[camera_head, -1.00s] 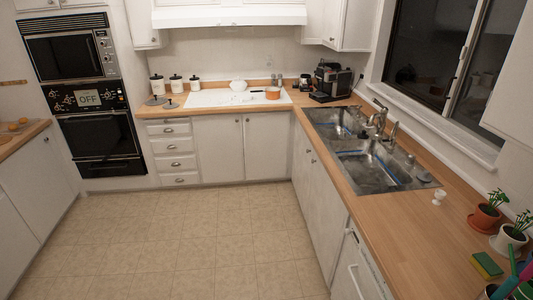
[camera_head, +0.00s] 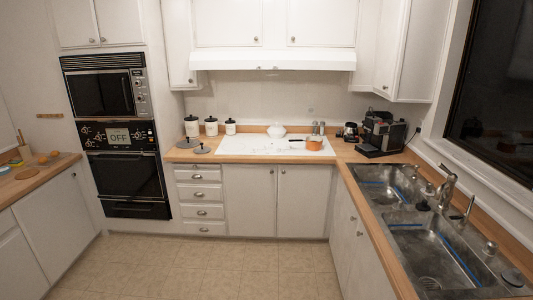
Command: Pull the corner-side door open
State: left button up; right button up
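Under the back counter, two white cabinet doors hang side by side. The left door (camera_head: 249,203) and the right door (camera_head: 306,205), which is nearer the corner, are both shut, with small knobs near their shared seam. Around the corner, a white door (camera_head: 343,222) under the sink counter also looks shut. Above, a white upper cabinet door (camera_head: 414,50) at the right of the back wall is shut. I cannot tell from the picture alone which is the corner-side door. Neither of my grippers is in view.
The tiled floor (camera_head: 190,268) ahead is clear. Wall ovens (camera_head: 125,175) stand at the left of a drawer stack (camera_head: 201,200). The sink counter (camera_head: 372,235) bounds the right, and a wooden-topped counter (camera_head: 35,180) the left. An orange pot (camera_head: 314,143) sits on the white cooktop (camera_head: 245,146).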

aim_at(303, 195)
jog(key=u, duration=0.3)
jog(key=i, duration=3.7)
jog(key=z, duration=0.4)
